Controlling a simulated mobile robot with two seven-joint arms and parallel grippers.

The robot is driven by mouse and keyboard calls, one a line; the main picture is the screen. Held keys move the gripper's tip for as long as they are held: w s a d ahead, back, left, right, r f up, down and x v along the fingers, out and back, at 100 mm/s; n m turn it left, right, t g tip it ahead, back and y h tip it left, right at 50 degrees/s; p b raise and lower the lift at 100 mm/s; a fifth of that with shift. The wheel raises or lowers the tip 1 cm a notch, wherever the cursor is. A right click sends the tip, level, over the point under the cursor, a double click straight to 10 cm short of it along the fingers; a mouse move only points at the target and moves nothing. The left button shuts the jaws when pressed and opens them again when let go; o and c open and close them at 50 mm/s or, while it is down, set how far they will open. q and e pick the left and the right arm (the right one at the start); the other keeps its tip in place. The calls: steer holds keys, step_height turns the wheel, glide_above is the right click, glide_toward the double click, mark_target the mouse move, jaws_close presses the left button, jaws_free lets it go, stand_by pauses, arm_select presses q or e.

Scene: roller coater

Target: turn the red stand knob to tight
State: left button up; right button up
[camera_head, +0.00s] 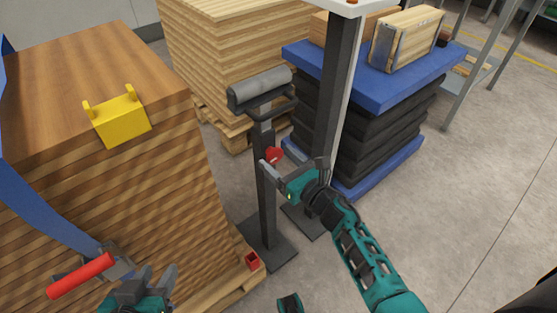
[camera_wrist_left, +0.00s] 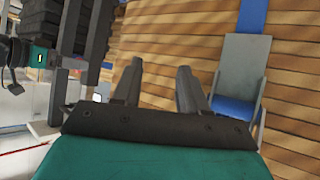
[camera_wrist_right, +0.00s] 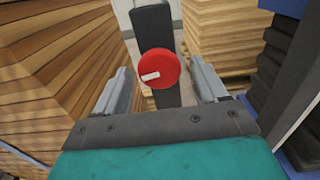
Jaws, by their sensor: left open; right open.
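The red stand knob (camera_head: 273,155) is on the grey post of the roller stand (camera_head: 266,200). In the right wrist view the knob (camera_wrist_right: 158,69) is a red disc with a white mark pointing left and slightly down. My right gripper (camera_head: 292,167) is open, close in front of the knob. Its fingers (camera_wrist_right: 165,90) lie to either side of the knob in the right wrist view, and I see no contact. My left gripper (camera_head: 150,280) is open and empty at the lower left, near the wooden stack. It also shows in the left wrist view (camera_wrist_left: 159,75).
A tall stack of boards (camera_head: 130,200) with a yellow bracket (camera_head: 121,121) stands left. A grey roller (camera_head: 259,89) tops the stand. A dark column (camera_head: 338,90) and a blue-topped black stack (camera_head: 385,135) stand right. The floor at right (camera_head: 460,190) is free.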

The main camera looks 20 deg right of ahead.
steer(key=shift+w+a, duration=0.15)
steer(key=shift+w, duration=0.2)
steer(key=shift+c, duration=0.3)
steer(key=c, duration=0.9)
